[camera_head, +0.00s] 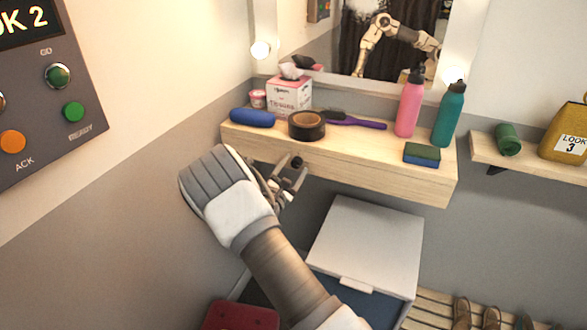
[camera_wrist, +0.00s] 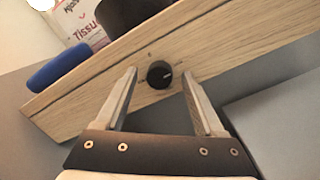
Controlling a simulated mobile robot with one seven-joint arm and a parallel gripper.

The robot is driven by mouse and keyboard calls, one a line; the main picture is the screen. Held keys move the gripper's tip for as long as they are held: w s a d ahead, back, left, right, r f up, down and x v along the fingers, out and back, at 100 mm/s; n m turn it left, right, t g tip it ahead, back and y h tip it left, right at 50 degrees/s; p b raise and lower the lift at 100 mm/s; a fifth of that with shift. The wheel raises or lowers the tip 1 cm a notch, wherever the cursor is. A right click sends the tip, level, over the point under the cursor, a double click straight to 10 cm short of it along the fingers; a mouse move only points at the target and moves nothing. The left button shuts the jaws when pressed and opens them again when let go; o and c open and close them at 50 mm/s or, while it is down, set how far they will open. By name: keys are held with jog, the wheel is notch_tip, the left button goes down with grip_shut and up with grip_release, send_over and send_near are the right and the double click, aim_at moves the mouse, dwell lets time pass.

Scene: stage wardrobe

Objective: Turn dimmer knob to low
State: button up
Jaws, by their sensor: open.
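The dimmer knob (camera_wrist: 159,74) is a small round black knob with a pale pointer mark on the wooden front face of the shelf. In the wrist view it sits between and just beyond my fingertips, and its pointer aims to the right and slightly up. In the head view the dark knob (camera_head: 297,161) shows at the shelf front by my fingers. My gripper (camera_wrist: 160,78) is open, with one finger on either side of the knob; I cannot tell whether either touches it. In the head view my gripper (camera_head: 285,180) is partly hidden behind my wrist.
The wooden shelf (camera_head: 370,168) carries a blue roll (camera_head: 252,117), tissue box (camera_head: 289,97), dark round tape (camera_head: 306,125), purple brush (camera_head: 355,122), pink bottle (camera_head: 408,108), teal bottle (camera_head: 449,115) and sponge (camera_head: 422,154). A white lid (camera_head: 367,243) stands below. A button panel (camera_head: 40,95) is at left.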

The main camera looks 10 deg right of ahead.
jog(key=v, duration=1.7)
jog(key=shift+s+p, duration=0.2)
jog(key=shift+p, duration=0.2)
jog(key=shift+a, duration=0.1)
jog(key=s+d+r+m+g+h+p, duration=0.1)
jog(key=s+d+r+m+g+p, duration=0.2)
jog(key=s+d+r+m+g, duration=1.2)
jog(key=s+a+r+m+t+y+p, duration=0.4)
jog(key=s+r+m+y, duration=0.3)
jog(key=s+r+y, duration=0.4)
jog(key=shift+s+a+r+m+t+y, duration=0.3)
jog(key=shift+s+a+r+t, duration=0.15)
jog(key=shift+s+r, duration=1.1)
